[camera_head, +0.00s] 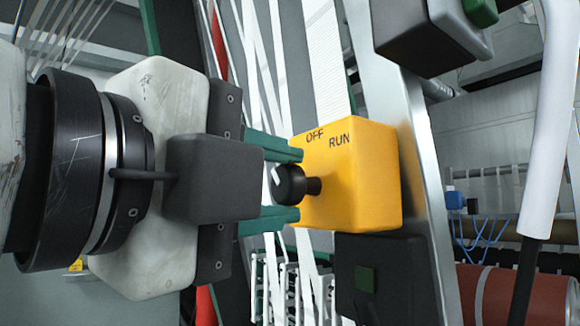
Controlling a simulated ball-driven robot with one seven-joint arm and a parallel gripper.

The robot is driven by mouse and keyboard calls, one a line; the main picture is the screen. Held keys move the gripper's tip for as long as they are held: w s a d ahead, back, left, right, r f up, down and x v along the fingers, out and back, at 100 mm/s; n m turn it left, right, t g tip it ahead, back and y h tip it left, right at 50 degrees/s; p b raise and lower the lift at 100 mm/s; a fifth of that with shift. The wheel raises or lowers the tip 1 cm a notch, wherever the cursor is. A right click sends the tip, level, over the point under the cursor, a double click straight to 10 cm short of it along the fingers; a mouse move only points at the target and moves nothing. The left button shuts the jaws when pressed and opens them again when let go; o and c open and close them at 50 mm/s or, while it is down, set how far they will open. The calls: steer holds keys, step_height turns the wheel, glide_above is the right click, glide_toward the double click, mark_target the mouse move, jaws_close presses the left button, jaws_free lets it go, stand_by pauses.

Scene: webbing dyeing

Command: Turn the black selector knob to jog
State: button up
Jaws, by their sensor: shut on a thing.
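The black selector knob (291,185) sticks out from the left face of a yellow control box (350,180). A short white mark shows on the knob's rim, on its upper left. The labels OFF and RUN are readable on the box above the knob; no jog label shows in this view. My gripper (298,185) reaches in from the left, with one green finger above the knob and one below it. It is shut on the knob. The fingertips are close to the box face, and the dark gripper body hides some of the area left of the knob.
A metal post (425,200) stands just right of the yellow box. A dark box with a green button (365,279) sits below it, and a grey box (425,35) hangs above. White webbing strips (325,55) run behind. A white tube (548,130) is at right.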

steer(key=shift+n, duration=0.6)
steer(key=o, duration=1)
steer(key=shift+o, duration=0.2)
steer(key=b+v, duration=0.2)
steer(key=v, duration=0.8)
steer(key=shift+s+a+r, duration=0.2)
steer(key=shift+s, duration=0.1)
